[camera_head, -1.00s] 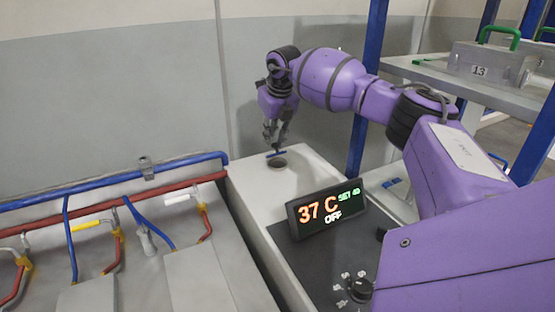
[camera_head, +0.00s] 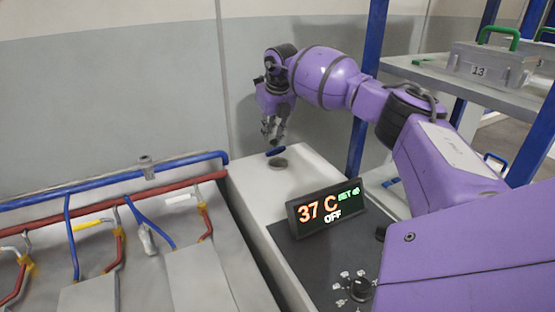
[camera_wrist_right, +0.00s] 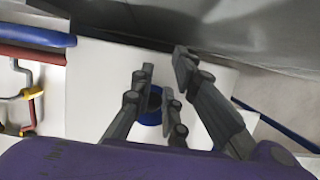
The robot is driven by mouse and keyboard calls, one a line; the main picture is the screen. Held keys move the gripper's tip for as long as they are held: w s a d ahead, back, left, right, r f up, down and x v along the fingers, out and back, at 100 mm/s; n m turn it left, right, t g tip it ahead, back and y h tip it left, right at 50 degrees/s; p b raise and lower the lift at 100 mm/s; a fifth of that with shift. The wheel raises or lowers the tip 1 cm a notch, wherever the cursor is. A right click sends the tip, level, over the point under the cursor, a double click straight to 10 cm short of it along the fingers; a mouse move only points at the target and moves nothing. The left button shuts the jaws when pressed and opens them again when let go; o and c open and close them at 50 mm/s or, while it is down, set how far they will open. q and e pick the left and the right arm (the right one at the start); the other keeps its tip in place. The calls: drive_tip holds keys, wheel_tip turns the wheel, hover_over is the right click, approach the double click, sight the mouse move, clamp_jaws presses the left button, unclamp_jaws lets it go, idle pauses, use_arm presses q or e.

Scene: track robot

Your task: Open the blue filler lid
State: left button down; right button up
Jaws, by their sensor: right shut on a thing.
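The blue filler lid (camera_head: 275,151) is a small blue disc, tilted, just above and behind the dark round filler opening (camera_head: 278,164) in the white top of the unit. My right gripper (camera_head: 271,138) points down from above and is shut on the lid's upper side. In the right wrist view, the fingers of my right gripper (camera_wrist_right: 160,85) reach down around a blue round piece (camera_wrist_right: 151,117), partly hidden by them; I cannot tell there whether it is the lid or the opening's rim. My left gripper is not in view.
A display (camera_head: 326,208) reading 37 C and OFF stands in front of the opening, with a black knob (camera_head: 360,289) near it. Blue (camera_head: 110,183) and red pipes (camera_head: 100,199) run along the left. A rack with a grey box (camera_head: 490,66) stands at right. A wall is behind.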

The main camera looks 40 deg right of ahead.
drive_tip(key=shift+w+a, duration=0.3)
drive_tip(key=shift+w, duration=0.05)
drive_tip(key=shift+w+d, duration=0.1)
drive_tip(key=shift+w, duration=0.5)
drive_tip(key=shift+c, duration=0.2)
drive_tip(key=shift+w+d+f, duration=0.15)
drive_tip(key=shift+w+d, duration=0.1)
drive_tip(key=shift+w, duration=0.4)
drive_tip(key=shift+w+d+f, duration=0.1)
drive_tip(key=shift+w+f, duration=0.1)
drive_tip(key=shift+w, duration=0.4)
clamp_jaws()
drive_tip(key=shift+s+d, duration=0.2)
drive_tip(key=shift+d, duration=0.1)
